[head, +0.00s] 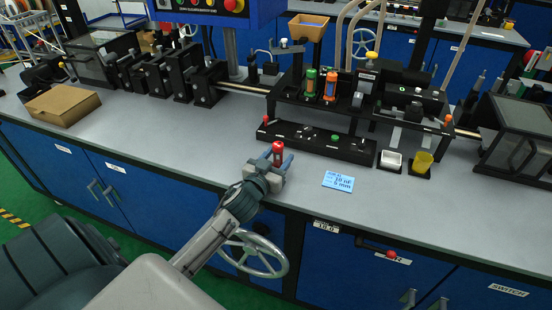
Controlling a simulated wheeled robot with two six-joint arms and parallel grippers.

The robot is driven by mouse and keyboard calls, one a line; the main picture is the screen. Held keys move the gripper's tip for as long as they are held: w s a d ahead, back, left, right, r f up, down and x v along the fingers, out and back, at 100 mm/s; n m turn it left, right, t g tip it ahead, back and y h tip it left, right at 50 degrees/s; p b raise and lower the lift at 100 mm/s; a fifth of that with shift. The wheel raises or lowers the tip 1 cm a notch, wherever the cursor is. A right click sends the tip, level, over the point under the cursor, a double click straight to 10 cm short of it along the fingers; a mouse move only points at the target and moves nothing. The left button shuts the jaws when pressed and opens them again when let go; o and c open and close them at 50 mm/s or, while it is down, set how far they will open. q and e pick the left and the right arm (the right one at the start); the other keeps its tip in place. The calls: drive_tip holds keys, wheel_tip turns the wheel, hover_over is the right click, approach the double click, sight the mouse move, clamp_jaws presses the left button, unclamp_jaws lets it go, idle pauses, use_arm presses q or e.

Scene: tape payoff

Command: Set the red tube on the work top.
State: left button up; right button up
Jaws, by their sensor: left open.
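The red tube (278,148) stands upright near the front edge of the grey work top (225,130), left of the blue card. My left gripper (277,160) reaches in from the front, with its blue-grey fingers open on either side of the tube. The tube's lower end is hidden by the gripper, so its contact with the work top cannot be seen. My right gripper is not in view.
A black rack (345,157) lies behind the tube. An orange tube (330,85) and a green tube (310,82) stand beyond it. A blue card (338,181), white cup (391,159) and yellow cup (422,162) are to the right. A cardboard box (62,104) lies far left.

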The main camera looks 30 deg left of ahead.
sight(275, 162)
use_arm(q)
drive_tip(key=shift+r, duration=0.2)
drive_tip(key=s, duration=0.1)
drive_tip(key=s+b, duration=0.1)
drive_tip(key=s, duration=0.2)
drive_tip(key=shift+d+f, duration=0.2)
drive_tip(key=shift+f, duration=0.15)
drive_tip(key=s+b, duration=0.1)
drive_tip(key=s, duration=0.3)
drive_tip(key=s+b, duration=0.1)
drive_tip(key=s, duration=0.1)
drive_tip(key=shift+s+d+r+b, duration=0.1)
drive_tip(key=shift+s+d+b, duration=0.2)
drive_tip(key=shift+d+b, duration=0.05)
drive_tip(key=shift+s+r, duration=0.15)
drive_tip(key=shift+s, duration=0.55)
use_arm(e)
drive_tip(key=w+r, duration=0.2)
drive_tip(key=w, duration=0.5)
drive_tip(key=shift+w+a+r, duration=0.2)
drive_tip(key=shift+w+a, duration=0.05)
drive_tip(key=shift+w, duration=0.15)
